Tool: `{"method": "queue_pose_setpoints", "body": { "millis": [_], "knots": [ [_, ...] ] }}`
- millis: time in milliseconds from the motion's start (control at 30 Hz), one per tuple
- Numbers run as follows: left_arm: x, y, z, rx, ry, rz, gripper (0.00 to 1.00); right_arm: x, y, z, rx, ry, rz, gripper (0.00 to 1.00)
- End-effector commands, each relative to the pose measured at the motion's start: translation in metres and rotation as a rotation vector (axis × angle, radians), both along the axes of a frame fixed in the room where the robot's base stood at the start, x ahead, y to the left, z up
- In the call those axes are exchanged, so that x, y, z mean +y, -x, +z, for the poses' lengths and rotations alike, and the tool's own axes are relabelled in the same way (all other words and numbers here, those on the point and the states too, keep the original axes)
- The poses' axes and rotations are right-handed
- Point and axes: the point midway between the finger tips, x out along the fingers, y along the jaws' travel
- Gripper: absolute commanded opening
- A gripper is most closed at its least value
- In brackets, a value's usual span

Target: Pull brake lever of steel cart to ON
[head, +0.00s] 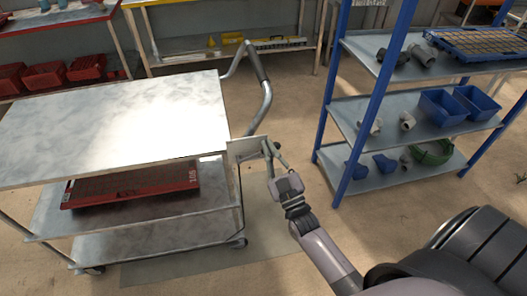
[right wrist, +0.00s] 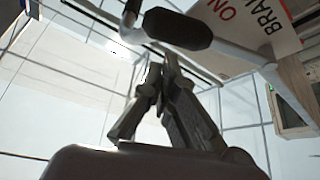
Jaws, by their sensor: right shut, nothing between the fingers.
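The steel cart (head: 150,95) stands at the left, with a bent push handle (head: 259,70) on its right end. A pale brake plate (head: 243,148) sits at that end. The brake lever shows there as a metal rod with a dark oval grip (right wrist: 178,28). My right gripper (head: 277,155) is beside the plate. Its fingers (right wrist: 160,72) are shut and empty, close below the grip in the picture; contact is unclear. My left gripper is out of view.
A red tray (head: 130,187) lies on the cart's middle shelf. A blue-framed rack (head: 375,80) with pipe fittings and blue bins stands at the right. A yellow-edged bench (head: 225,52) is behind. Floor is free between cart and rack.

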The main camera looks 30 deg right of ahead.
Motion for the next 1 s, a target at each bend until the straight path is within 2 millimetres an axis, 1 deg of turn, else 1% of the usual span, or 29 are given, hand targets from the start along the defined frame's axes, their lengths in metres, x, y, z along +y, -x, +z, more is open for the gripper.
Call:
{"method": "queue_pose_setpoints", "body": {
  "millis": [33,100,333,867,1000],
  "knots": [
    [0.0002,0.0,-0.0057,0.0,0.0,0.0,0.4,-0.0017,0.0004,-0.0052,-0.007,-0.026,-0.002,0.0],
    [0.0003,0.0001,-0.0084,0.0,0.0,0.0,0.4,-0.0037,0.0009,-0.0073,-0.017,-0.056,-0.001,0.0],
    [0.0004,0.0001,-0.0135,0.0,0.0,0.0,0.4,-0.0078,0.002,-0.0114,-0.034,-0.117,-0.001,0.0],
    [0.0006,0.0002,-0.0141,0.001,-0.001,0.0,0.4,-0.0085,0.0023,-0.0118,-0.038,-0.133,0.0,0.0],
    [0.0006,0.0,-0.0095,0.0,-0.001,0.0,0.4,-0.0085,0.0007,-0.0063,-0.039,-0.133,0.0,0.0]
  ]
}}
